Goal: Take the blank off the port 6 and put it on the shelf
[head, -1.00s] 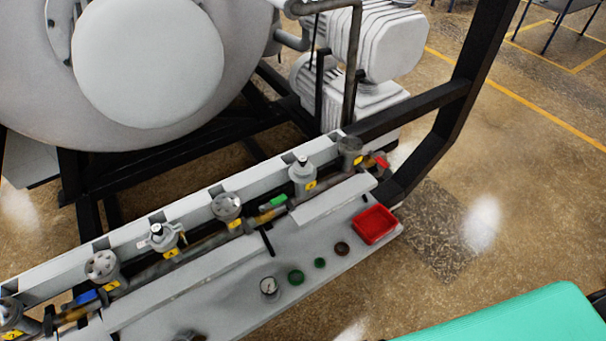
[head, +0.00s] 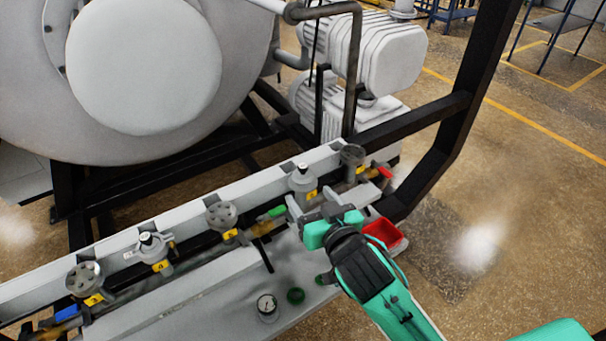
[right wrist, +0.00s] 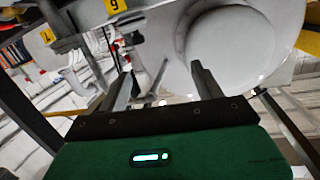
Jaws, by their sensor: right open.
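Two carry pale caps with a dark knob, a left one (head: 147,243) and a right one (head: 303,178); others have round bolted tops, such as the middle one (head: 222,213). The grey shelf (head: 215,312) runs in front of them. My right gripper (head: 310,199) is open and close in front of the right capped port. In the right wrist view its fingers (right wrist: 161,72) are apart with nothing between. My left gripper is out of view.
A black frame post (head: 455,110) rises at right. Colored valve handles, one green (head: 277,211), sit between ports.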

